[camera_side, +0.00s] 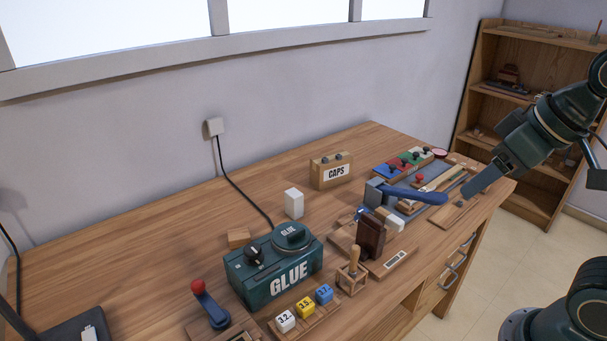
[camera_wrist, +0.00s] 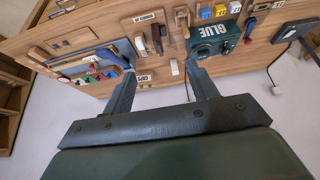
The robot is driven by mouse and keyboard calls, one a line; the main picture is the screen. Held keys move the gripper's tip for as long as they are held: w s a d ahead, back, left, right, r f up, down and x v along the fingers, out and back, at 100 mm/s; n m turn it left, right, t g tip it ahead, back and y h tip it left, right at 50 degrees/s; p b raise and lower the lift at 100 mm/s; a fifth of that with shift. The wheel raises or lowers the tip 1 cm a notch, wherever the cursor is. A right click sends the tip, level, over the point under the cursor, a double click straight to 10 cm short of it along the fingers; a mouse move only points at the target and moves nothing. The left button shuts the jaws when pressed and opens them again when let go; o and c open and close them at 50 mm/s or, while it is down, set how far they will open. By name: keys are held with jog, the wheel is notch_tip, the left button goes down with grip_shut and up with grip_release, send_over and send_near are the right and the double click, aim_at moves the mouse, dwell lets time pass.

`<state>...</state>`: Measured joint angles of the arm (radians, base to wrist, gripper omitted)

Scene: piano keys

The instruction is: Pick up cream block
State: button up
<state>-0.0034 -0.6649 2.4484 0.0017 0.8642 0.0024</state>
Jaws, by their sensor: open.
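A cream-white upright block (camera_side: 293,203) stands on the desk behind the green GLUE box in the side view. It also shows, small, in the wrist view (camera_wrist: 174,67), between my fingers in the picture but well beyond them. Another pale block (camera_side: 395,222) lies beside a dark brown block, at the end of the blue-handled tool; I cannot tell which of the two is the cream one. My gripper (camera_wrist: 160,70) is open and empty, with its two fingers apart. In the side view it hangs at the desk's right end, apart from both pale blocks.
The GLUE box (camera_side: 275,270), a CAPS box (camera_side: 331,171) and a blue-handled tool (camera_side: 415,195) stand on the desk (camera_side: 130,245). Several numbered cubes sit at the front. A black cord runs to the wall socket. Bare desk lies left of the upright block.

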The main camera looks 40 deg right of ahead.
jog(key=w, duration=1.2)
send_over(295, 194)
jog(key=s, duration=0.6)
notch_tip(295, 194, down, 17)
jog(key=shift+w+x, duration=0.15)
jog(key=shift+x, duration=2.25)
jog(key=shift+w+x, duration=0.2)
jog(key=shift+x, duration=2.2)
jog(key=shift+r, duration=0.1)
jog(key=shift+x, duration=2.5)
jog(key=c, duration=1.1)
